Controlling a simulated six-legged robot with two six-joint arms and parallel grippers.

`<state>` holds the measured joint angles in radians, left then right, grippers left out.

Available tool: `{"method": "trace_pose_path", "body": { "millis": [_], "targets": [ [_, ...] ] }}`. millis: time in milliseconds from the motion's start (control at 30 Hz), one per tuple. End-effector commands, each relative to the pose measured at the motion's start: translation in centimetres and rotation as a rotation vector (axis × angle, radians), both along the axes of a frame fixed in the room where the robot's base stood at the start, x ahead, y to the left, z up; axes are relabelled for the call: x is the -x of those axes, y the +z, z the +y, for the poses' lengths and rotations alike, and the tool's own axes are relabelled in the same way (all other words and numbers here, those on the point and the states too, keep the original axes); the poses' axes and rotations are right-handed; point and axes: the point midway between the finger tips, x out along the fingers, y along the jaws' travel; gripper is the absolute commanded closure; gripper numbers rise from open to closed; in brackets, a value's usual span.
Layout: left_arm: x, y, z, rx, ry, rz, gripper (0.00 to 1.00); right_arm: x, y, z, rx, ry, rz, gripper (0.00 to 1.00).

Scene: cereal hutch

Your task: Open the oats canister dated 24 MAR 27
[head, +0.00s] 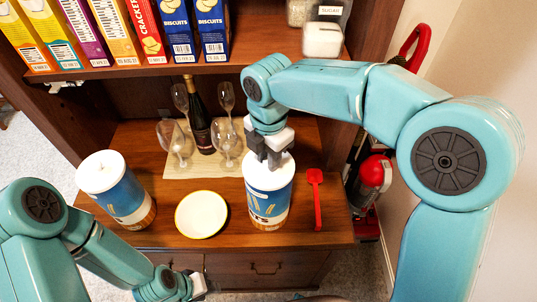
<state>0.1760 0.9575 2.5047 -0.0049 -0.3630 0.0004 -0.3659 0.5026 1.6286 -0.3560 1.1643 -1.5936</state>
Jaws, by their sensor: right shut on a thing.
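Two canisters stand on the hutch counter, each blue and white with a white lid. The right canister (268,208) shows the end of the word OATS. The left canister (125,200) has its lid (100,170) on. No date is legible on either. My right gripper (270,160) comes down from above and is shut at the top of the right canister's white lid (262,179). The exact grip is hidden behind the fingers, and the lid appears seated on the canister. My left gripper (198,287) is low at the front, below the counter edge; its fingers are not clear.
A cream plate (201,214) lies between the canisters, and a red scoop (316,195) lies to the right. Behind, wine glasses (228,140) and a dark bottle (200,122) stand on a mat. Cereal boxes (180,28) fill the shelf above. A red extinguisher (373,172) is right of the hutch.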

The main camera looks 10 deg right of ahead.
Motion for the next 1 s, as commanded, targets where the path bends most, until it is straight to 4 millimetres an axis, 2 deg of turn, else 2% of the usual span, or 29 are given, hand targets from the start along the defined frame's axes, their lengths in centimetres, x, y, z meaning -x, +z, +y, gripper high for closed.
{"method": "trace_pose_path", "body": {
  "millis": [33,667,1000],
  "targets": [
    [0.0,0.6,0.0,0.0,0.0,0.0,0.57,0.0,0.6,0.0,0.0,0.0,0.0,1.0],
    [0.0,3.8,0.0,0.0,0.0,0.0,0.57,0.0,4.1,0.0,0.0,0.0,0.0,1.0],
    [0.0,3.8,0.0,0.0,0.0,0.0,0.57,0.0,4.2,0.0,0.0,0.0,0.0,1.0]
  ]
}}
